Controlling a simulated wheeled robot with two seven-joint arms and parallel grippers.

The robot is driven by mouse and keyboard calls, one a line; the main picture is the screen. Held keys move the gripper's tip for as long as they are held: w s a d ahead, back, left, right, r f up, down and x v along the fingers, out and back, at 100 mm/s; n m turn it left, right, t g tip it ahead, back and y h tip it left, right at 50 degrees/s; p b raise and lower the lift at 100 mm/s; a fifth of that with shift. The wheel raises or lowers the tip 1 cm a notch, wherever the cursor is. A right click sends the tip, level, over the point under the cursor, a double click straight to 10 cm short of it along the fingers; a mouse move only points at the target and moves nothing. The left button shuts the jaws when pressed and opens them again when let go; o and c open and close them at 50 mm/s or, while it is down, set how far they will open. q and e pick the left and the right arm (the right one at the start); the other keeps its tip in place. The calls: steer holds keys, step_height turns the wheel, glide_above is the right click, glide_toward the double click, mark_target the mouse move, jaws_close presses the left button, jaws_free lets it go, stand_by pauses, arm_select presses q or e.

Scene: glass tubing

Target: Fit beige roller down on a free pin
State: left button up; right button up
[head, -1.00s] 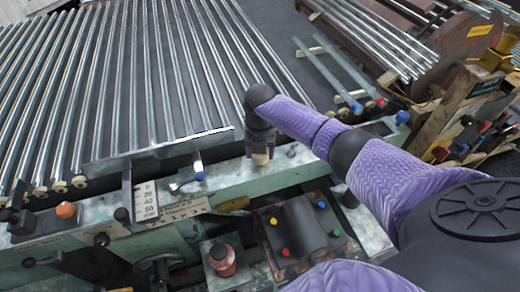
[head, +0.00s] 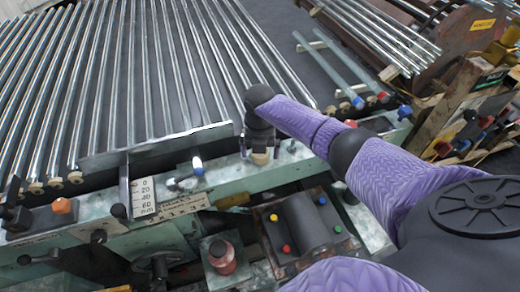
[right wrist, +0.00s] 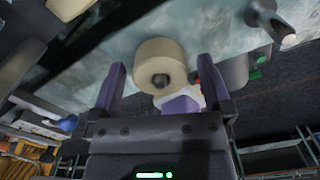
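The beige roller (head: 260,158) is low over the green machine bed, just below my right gripper (head: 259,146). In the right wrist view the roller (right wrist: 158,58) lies between the two spread fingers of my right gripper (right wrist: 162,80). Narrow gaps show on both sides, so the gripper looks open around it. A dark round pin end shows in the roller's hole. Whether the roller is fully down on the pin cannot be seen. A short grey pin (head: 292,147) stands bare to the right of the gripper in the head view. My left gripper is not in view.
Long glass tubes (head: 140,80) fill the rack at the left, with beige rollers (head: 75,177) at their near ends. A button box (head: 305,222) is in front.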

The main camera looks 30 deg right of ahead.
step_height(320, 180, up, 10)
steer(key=p, duration=0.3)
steer(key=shift+f, duration=0.2)
steer(key=shift+r, duration=0.15)
